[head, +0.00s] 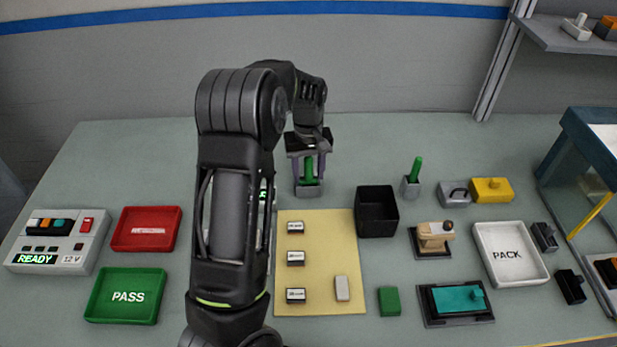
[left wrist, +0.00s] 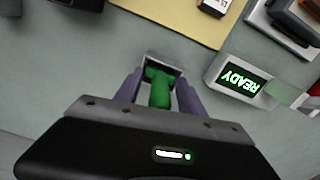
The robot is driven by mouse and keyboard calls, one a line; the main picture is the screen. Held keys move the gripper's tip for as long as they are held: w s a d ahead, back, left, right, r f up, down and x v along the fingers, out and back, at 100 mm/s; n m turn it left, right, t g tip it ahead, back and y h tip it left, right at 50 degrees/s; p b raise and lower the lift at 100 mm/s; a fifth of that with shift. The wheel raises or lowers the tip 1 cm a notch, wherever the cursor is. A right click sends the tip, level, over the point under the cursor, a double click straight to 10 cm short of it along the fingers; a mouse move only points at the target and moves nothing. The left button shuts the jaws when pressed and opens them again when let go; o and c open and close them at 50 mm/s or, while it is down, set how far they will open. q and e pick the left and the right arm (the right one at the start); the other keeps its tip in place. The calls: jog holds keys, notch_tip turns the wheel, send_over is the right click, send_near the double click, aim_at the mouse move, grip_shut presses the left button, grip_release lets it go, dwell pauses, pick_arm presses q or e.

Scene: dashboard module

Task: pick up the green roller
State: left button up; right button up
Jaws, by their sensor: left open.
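The green roller (head: 308,168) stands upright in a small grey holder (head: 309,190) at the back of the table, left of the black bin. In the left wrist view the roller (left wrist: 160,90) shows a T-shaped green top inside the holder (left wrist: 165,65). My left gripper (head: 307,176) points down over it, with one finger on each side. The jaws are open around the roller; whether a finger touches it I cannot tell. A second green upright piece (head: 416,168) stands in another grey holder further right. My right gripper is not in view.
A black bin (head: 377,212) and a yellow mat (head: 341,245) with small labelled blocks lie close by. A device with a READY display (left wrist: 243,80) sits beside the holder, mostly hidden behind my arm in the head view. Red (head: 134,243) and green (head: 100,312) trays are left.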

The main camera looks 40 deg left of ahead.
pick_arm(q)
jog(key=shift+c, duration=0.2)
grip_shut()
dwell(0.3)
